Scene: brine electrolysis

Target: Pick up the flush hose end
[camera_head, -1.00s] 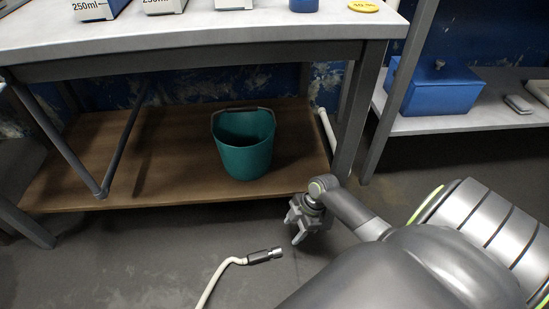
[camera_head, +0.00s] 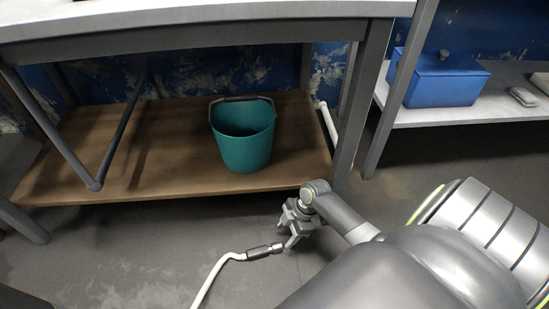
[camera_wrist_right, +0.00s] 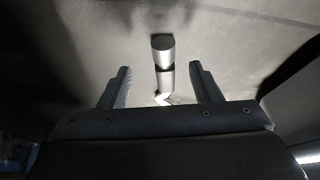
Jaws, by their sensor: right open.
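The flush hose end (camera_head: 265,251) is a dark grip with a silver metal tip on a white hose (camera_head: 213,277). It lies on the grey floor in front of the bench. In the head view my right gripper (camera_head: 287,232) hangs low beside the metal tip; its gap to the floor is hard to judge. In the right wrist view the hose end (camera_wrist_right: 163,58) shows between the two open fingers, with its tip pointing away past them. The fingers do not touch it on either side. My left gripper is not in view.
A teal bucket (camera_head: 243,150) stands on the wooden lower shelf (camera_head: 165,165) of the bench. The bench leg (camera_head: 362,105) and a white pipe (camera_head: 327,125) stand behind my right arm. A blue box (camera_head: 440,80) sits on the right shelf. The floor around the hose is open.

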